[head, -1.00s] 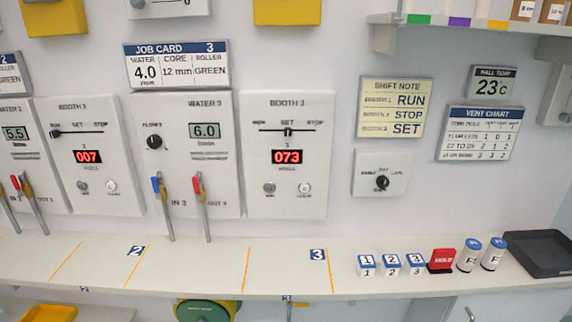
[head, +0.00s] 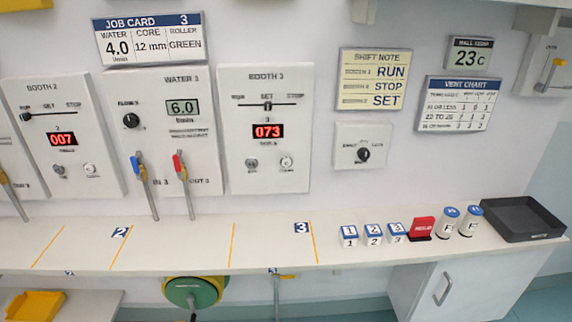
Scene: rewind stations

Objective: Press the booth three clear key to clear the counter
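The booth three panel (head: 264,128) is a white box on the wall, left of the shift note. Its slider (head: 267,104) stands near the middle, by SET. Its red counter display (head: 267,131) reads 073. Below it are a dark grey knob or key (head: 252,164) at the left and a white round clear key (head: 286,163) at the right. Nothing covers the clear key. Neither of my grippers shows in the head view.
The water three panel (head: 163,132), with blue and red levers, is left of booth three. The shelf below (head: 270,243) carries numbered blocks (head: 373,235), a red block (head: 422,228), two capped cylinders and a black tray (head: 523,219) at the right. The shelf under booth three is clear.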

